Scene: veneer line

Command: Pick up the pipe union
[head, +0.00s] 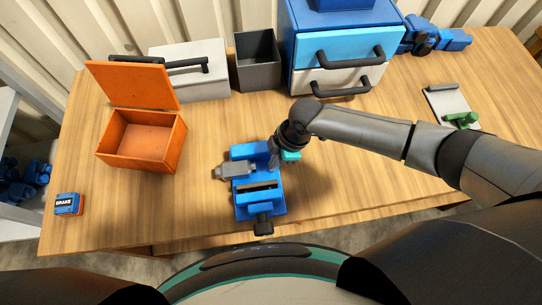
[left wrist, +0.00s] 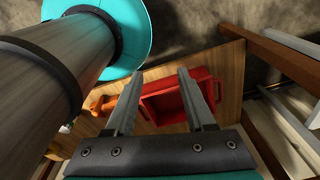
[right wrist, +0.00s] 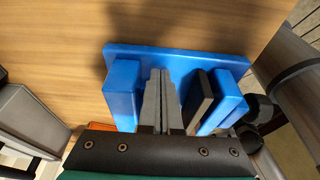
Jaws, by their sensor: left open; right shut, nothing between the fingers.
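A grey fitting that looks like the pipe union (head: 237,170) lies across the blue vise (head: 273,203), between its jaws, with a narrow end sticking out to the left. My right gripper (head: 273,158) is at the vise's right side in the head view, close to the fitting. Its fingers (right wrist: 163,100) are shut and empty, over the gap between the jaws. The fitting cannot be made out in the right wrist view. My left gripper (left wrist: 160,90) is open and empty, away from the vise; it is not in the head view.
An open orange box (head: 140,145) stands left of the vise, and a small brake box (head: 68,204) lies at the table's left. A white case (head: 190,72), dark bin (head: 257,62) and drawer unit (head: 338,48) stand behind. Front right is clear.

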